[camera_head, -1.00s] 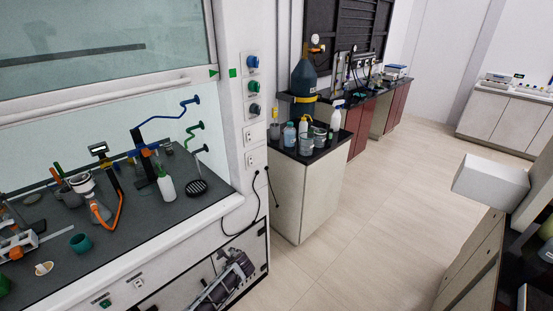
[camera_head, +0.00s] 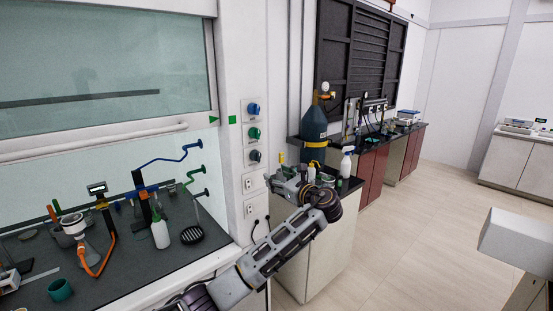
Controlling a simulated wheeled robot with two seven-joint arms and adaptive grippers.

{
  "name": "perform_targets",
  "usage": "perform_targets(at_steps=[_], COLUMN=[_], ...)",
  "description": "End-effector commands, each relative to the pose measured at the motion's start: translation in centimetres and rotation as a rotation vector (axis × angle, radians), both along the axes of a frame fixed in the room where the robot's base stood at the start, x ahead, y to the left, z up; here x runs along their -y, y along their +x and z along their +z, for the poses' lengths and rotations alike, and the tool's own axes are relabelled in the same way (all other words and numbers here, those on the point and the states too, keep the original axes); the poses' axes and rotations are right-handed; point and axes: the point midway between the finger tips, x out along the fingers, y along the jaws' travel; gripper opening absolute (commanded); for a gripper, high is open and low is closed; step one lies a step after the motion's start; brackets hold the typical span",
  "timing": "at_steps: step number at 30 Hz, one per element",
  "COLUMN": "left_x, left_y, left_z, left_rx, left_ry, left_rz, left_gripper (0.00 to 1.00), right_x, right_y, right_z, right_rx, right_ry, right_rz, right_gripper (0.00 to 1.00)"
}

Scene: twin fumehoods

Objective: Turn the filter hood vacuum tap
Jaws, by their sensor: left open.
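Three taps are stacked on the white post at the right side of the fumehood: a blue tap (camera_head: 253,108), a green tap (camera_head: 254,133) and a dark grey tap (camera_head: 255,156). Their labels are too small to read, so I cannot tell which one is the vacuum tap. My left gripper (camera_head: 272,181) is open, below and slightly right of the dark grey tap, apart from it. My left arm comes up from the bottom of the view. The gripper and forearm hide part of the small cabinet behind. My right gripper is not in view.
White sockets (camera_head: 255,209) sit on the post below the taps. A spray bottle (camera_head: 346,163) and a gas cylinder (camera_head: 314,130) stand behind my gripper. The fumehood worktop (camera_head: 125,265) holds a flask and a white bottle (camera_head: 160,231). The floor (camera_head: 400,245) to the right is clear.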

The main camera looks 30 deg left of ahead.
Motion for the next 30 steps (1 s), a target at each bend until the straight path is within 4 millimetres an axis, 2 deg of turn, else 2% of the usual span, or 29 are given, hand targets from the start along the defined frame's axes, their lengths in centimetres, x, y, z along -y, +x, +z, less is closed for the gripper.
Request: perform_targets(at_steps=[1,3,6,20,30], left_x=[0.0,0.1,0.1,-0.2,-2.9], left_y=[-0.4,-1.0,-1.3,-1.1,0.1], left_z=[1.3,2.4,3.1,3.1,3.2], left_rx=[0.005,0.006,0.007,0.006,0.006], left_ry=[0.015,0.028,0.036,0.036,0.037], left_rz=[0.013,0.027,0.037,0.037,0.039], left_gripper=[0.57,0.57,0.57,0.57,0.57], right_x=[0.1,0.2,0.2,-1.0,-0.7], right_y=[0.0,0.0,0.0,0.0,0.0], right_z=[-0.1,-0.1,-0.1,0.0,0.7], right_rx=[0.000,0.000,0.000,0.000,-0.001], right_ry=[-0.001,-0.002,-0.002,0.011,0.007], right_rz=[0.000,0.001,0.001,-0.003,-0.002], right_gripper=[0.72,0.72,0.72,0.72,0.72])
